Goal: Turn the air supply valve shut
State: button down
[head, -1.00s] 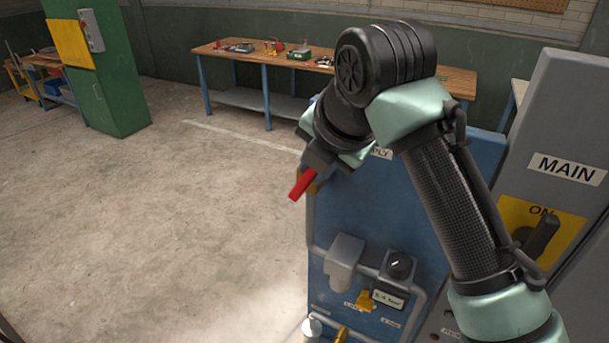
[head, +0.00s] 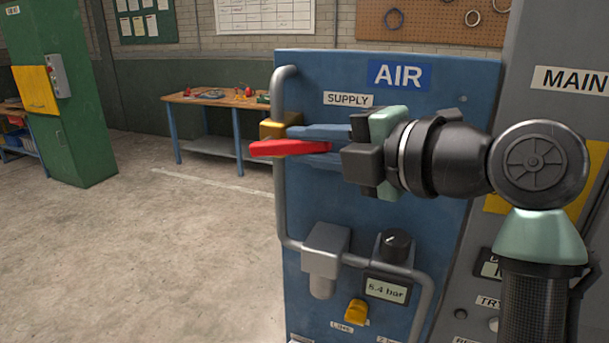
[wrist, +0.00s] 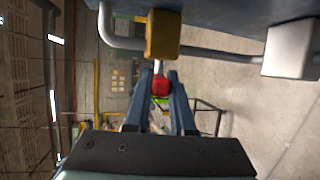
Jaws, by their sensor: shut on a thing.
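The air supply valve has a brass body (head: 280,128) on the grey pipe at the left edge of the blue AIR panel (head: 430,130), below the SUPPLY label (head: 348,99). Its red lever (head: 275,148) lies about level in the head view, across the upright pipe. My gripper (head: 297,145) reaches in from the right, its blue fingers shut on the lever. In the wrist view the lever's red end (wrist: 160,87) sits between the fingertips, with the brass body (wrist: 162,35) just beyond. The fingers hide part of the lever.
Below on the panel are a grey filter block (head: 325,250), a black knob (head: 397,243), a gauge reading 5.4 bar (head: 387,289) and a yellow lever (head: 356,312). The grey MAIN cabinet (head: 535,50) stands right. Open floor (head: 150,250) lies left.

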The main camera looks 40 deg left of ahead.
jog(key=f+y+b, duration=0.1)
jog(key=b, duration=0.2)
jog(key=shift+d+f, duration=0.1)
jog(key=shift+f, duration=0.1)
jog(key=shift+m+y+b, duration=0.4)
jog(key=shift+y+b, duration=0.1)
jog(key=shift+b, duration=0.05)
jog(key=c, duration=0.8)
grip_release()
jog(key=shift+o, duration=0.2)
jog(key=s+d+b, duration=0.2)
jog(key=d+b, duration=0.1)
jog(key=d, duration=0.9)
jog(key=shift+d+b, duration=0.3)
jog(key=shift+d, duration=0.1)
